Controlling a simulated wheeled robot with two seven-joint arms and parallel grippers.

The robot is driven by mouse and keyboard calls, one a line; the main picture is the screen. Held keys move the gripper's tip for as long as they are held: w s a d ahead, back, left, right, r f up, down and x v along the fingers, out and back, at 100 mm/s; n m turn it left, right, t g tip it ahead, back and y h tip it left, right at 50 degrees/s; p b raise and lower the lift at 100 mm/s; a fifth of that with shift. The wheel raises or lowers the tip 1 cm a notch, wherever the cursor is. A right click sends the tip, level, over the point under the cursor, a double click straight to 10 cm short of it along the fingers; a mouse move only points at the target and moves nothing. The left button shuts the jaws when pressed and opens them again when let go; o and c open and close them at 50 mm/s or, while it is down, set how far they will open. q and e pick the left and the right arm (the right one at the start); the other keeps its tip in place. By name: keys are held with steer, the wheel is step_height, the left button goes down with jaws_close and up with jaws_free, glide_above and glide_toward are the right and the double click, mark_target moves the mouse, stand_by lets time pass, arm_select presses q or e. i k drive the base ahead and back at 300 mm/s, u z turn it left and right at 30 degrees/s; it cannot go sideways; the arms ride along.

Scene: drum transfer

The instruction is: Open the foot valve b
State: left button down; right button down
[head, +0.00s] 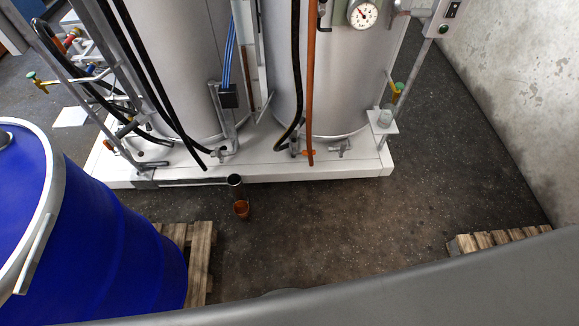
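Two large steel tanks stand side by side on a white plinth, the left tank (175,65) and the right tank (338,90). Low at the foot of the right tank is a small metal valve fitting (340,148), with an orange part (309,153) beside it at the lower end of an orange hose. Another metal fitting (222,152) sits at the foot of the left tank. I see no readable label, so I cannot tell which is foot valve b, or whether either valve is open. Neither of my grippers is in view.
A blue drum (95,235) stands on a wooden pallet (198,262) at left. A small orange cup (241,210) is below a dark pipe end (236,186). A bracket (382,123) holds a clear jar (386,116). Another pallet (490,240) lies right. The floor (340,220) between is clear.

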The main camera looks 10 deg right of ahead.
mark_target(304, 153)
steer(key=z, duration=0.05)
steer(key=i, duration=1)
steer(key=z, duration=0.65)
